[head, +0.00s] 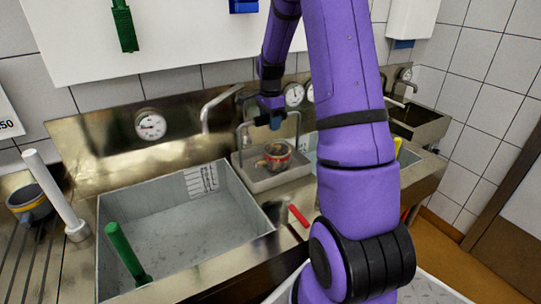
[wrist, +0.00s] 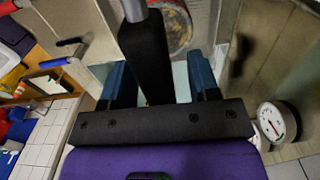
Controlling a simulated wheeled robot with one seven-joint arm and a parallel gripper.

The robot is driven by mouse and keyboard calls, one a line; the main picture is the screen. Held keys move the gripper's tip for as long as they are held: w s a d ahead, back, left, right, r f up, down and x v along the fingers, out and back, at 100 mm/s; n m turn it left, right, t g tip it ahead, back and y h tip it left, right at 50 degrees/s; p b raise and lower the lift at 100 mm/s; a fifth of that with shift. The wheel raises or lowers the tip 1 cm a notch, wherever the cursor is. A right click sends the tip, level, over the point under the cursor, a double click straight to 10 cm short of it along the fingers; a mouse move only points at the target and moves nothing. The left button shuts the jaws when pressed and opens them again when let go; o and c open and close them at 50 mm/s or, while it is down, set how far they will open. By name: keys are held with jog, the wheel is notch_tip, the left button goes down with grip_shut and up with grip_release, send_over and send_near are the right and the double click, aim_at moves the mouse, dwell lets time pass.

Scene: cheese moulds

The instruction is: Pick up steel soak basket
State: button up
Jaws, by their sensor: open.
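The steel soak basket (head: 272,181) is a small grey box with a tall arched handle, at the back of the sink bench right of the large basin. A round reddish mould (head: 274,155) sits in it. My gripper (head: 274,120) is at the top of the handle, partly hidden by my arm. In the wrist view my gripper (wrist: 160,85) has its two blue fingers apart, with the handle's black grip (wrist: 145,55) lying between them. The mould also shows beyond the fingers in the wrist view (wrist: 174,28). I cannot tell whether a finger touches the grip.
A large basin (head: 185,235) holds a green-handled tool (head: 125,252). A white-handled tool (head: 50,188) and a grey cup (head: 28,203) are at left. A steel tap (head: 212,105) stands just left of the basket, and dial gauges line the backsplash. A red object (head: 298,215) lies in front.

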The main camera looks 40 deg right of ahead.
jog(key=shift+f, duration=0.15)
grip_shut()
